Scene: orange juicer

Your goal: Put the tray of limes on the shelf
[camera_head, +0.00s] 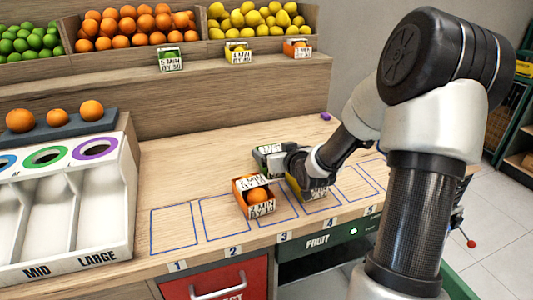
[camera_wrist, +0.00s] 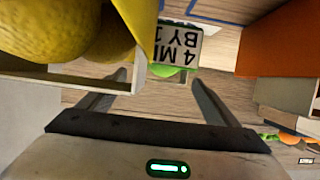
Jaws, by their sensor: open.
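On the counter, my gripper (camera_head: 287,160) is low over a yellow tray (camera_head: 318,193) near slots 3 and 4, partly hidden by my arm. The wrist view shows the jaws (camera_wrist: 160,82) open. Yellow fruit (camera_wrist: 65,35) in a tray is close at the left. A card and a bit of green (camera_wrist: 177,72) lie between and beyond the fingers. I cannot tell whether the green is a lime tray.
An orange tray (camera_head: 255,197) stands on the counter left of my gripper; an orange side (camera_wrist: 275,60) is close at the right in the wrist view. Slots 1 and 5 look clear. A sorter (camera_head: 75,215) occupies the left.

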